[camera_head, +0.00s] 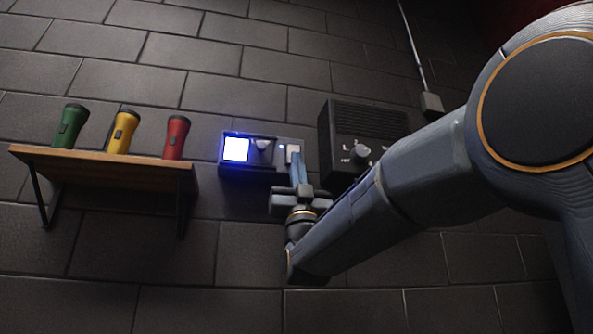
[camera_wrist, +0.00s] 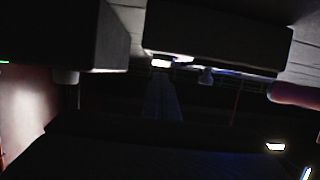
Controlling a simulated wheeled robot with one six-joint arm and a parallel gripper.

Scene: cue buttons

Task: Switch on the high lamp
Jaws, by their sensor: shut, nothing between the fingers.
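A dark wall panel (camera_head: 264,171) carries a glowing blue-white square (camera_head: 236,149), a small knob (camera_head: 263,146) and a pale switch plate (camera_head: 294,149) at its right end. My gripper (camera_head: 297,158) is shut and empty, its bluish fingers pointing up at the pale plate; whether they touch it I cannot tell. In the wrist view the fingers (camera_wrist: 162,95) show dimly in front of the panel (camera_wrist: 215,38). I cannot identify a high lamp in either view.
A black box (camera_head: 366,124) with a grille and knob (camera_head: 360,154) is on the wall right of the panel, close to my arm. A wooden shelf (camera_head: 105,163) at left holds a green (camera_head: 70,127), a yellow (camera_head: 122,132) and a red flashlight (camera_head: 175,138).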

